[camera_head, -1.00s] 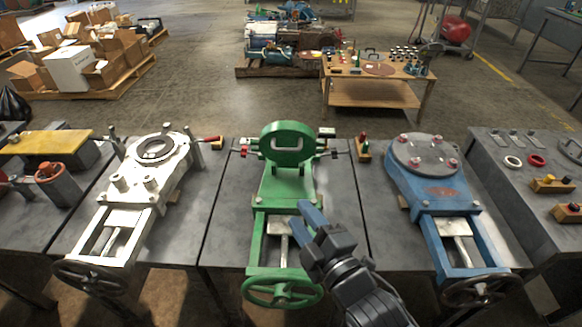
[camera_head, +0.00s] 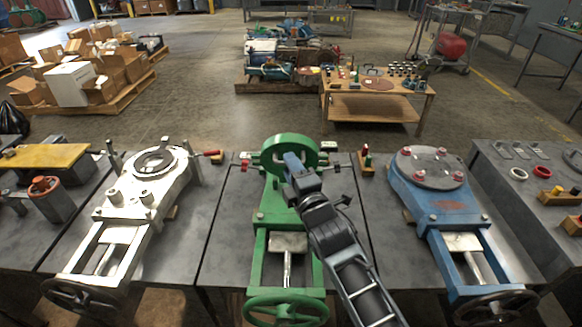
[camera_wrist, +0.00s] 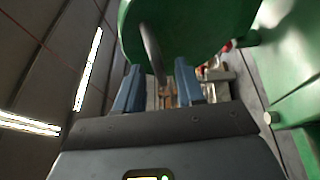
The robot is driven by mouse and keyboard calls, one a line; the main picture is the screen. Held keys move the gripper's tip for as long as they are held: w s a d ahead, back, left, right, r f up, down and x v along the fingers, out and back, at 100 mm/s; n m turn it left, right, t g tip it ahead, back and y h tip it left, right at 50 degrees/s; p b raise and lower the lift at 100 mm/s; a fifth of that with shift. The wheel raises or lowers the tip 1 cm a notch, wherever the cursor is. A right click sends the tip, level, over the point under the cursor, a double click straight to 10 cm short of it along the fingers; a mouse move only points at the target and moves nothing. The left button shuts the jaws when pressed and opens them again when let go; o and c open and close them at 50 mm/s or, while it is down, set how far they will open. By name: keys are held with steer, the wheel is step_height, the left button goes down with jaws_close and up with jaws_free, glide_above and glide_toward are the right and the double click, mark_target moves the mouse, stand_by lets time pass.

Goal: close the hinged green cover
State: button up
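The hinged green cover (camera_head: 305,147) is a round disc standing raised at the far end of the green valve body (camera_head: 261,216). My gripper (camera_head: 292,163) is in front of the cover's face and hides its middle. In the wrist view, the cover (camera_wrist: 205,30) fills the top, with a curved grey handle (camera_wrist: 151,48) on it. My gripper's two blue fingers (camera_wrist: 158,88) are apart, and the handle's lower end shows between them. I cannot tell whether they touch it.
A white valve (camera_head: 144,199) stands to the left and a blue valve (camera_head: 425,199) to the right on the grey benches. A green handwheel (camera_head: 286,310) is at the near end. Small red-tipped parts (camera_head: 243,163) flank the cover.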

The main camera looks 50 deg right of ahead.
steer(key=shift+w+d, duration=0.15)
steer(key=shift+w, duration=0.15)
steer(key=shift+c, duration=0.3)
jaws_close()
